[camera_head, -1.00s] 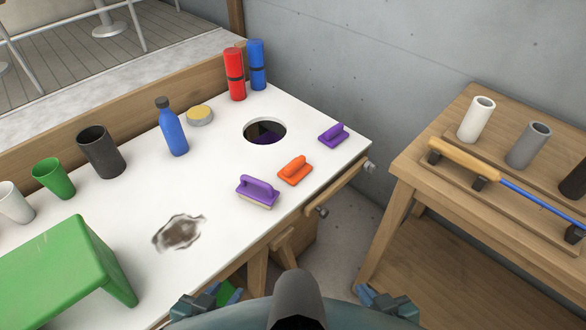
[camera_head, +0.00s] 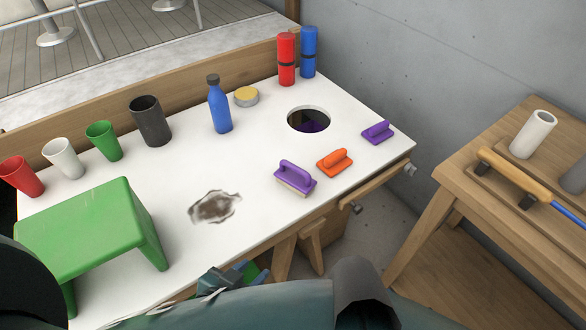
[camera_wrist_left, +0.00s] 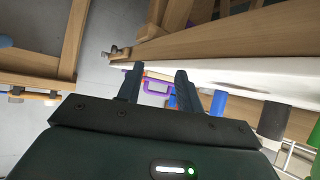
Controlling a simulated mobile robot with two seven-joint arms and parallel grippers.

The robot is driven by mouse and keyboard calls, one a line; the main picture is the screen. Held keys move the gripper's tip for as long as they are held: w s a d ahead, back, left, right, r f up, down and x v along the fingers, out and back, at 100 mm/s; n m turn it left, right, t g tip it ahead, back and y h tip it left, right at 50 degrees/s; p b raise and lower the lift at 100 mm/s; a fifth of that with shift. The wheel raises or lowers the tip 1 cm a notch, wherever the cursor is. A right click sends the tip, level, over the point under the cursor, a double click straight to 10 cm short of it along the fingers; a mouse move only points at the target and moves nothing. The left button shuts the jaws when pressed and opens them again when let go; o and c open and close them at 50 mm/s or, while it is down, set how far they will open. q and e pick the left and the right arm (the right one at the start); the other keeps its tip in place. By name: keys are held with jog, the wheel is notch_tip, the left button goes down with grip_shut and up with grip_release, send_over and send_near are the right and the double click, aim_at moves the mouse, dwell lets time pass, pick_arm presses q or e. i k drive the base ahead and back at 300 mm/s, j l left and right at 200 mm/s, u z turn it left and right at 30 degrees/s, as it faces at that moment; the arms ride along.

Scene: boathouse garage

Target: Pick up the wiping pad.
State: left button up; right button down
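Three handled pads lie along the right part of the white bench top (camera_head: 150,195). One is purple with a pale underside (camera_head: 295,178), one is orange (camera_head: 334,162), and a smaller one is purple (camera_head: 378,131). I cannot tell by sight which the task calls the wiping pad. My left gripper (camera_head: 235,277) is low at the bench's front edge, apart from the pads. In the left wrist view its fingers (camera_wrist_left: 158,80) are spread with nothing held, and a purple handle (camera_wrist_left: 157,86) shows beyond them. My right gripper is out of view.
A dark stain (camera_head: 215,207) marks the bench left of the pads. A round hole (camera_head: 308,119) lies behind them. A wooden table (camera_head: 440,240) is at right.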

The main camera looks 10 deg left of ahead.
aim_at(336, 161)
jog(key=i+l+z, duration=0.15)
jog(key=z, duration=0.2)
jog(key=i+l+z, duration=0.2)
jog(key=z, duration=0.2)
